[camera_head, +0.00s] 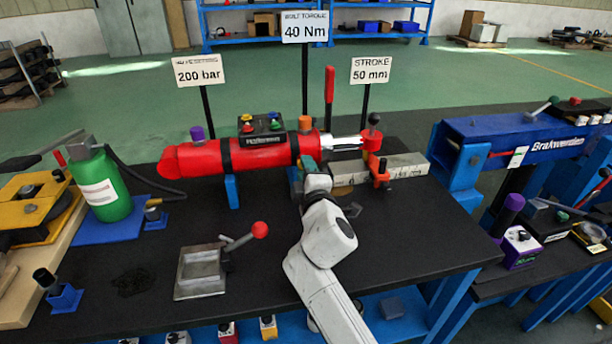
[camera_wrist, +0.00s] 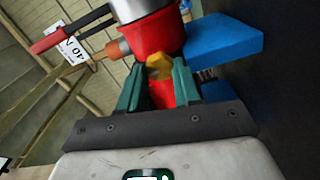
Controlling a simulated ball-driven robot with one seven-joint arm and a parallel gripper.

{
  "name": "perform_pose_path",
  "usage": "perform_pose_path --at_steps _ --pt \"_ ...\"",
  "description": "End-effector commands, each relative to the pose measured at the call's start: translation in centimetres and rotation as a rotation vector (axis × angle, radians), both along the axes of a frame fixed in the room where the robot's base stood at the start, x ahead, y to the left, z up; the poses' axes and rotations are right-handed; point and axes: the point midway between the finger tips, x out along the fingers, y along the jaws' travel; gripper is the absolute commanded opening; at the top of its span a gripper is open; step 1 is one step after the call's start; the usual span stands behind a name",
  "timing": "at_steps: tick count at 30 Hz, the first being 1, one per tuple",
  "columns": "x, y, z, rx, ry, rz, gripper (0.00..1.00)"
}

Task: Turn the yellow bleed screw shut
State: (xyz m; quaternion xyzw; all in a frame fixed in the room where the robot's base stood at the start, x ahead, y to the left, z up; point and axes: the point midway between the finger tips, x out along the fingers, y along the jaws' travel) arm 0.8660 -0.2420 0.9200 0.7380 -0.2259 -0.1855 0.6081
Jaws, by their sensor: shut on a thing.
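The yellow bleed screw (camera_wrist: 158,63) shows in the wrist view, beside the red cylinder body (camera_wrist: 155,35). My gripper (camera_wrist: 158,70) has one green finger on each side of the screw and is shut on it. In the head view my gripper (camera_head: 308,165) is at the right end of the red cylinder (camera_head: 190,160), low on its near side. The screw is hidden there behind my gripper and arm.
A blue support (camera_wrist: 225,45) stands close to my fingers. A lever tool with a red ball (camera_head: 260,229) is left of my arm. A green bottle (camera_head: 100,187) stands at left and a metal bar (camera_head: 400,166) at right. The black tabletop (camera_head: 410,235) is clear at front right.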

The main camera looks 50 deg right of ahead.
Motion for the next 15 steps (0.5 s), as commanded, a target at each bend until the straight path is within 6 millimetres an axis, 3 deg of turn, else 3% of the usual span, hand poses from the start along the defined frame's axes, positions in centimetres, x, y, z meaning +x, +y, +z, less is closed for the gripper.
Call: perform_pose_path --at_steps 15 --pt "-0.06 -0.07 -0.22 0.074 -0.043 -0.003 0.02"
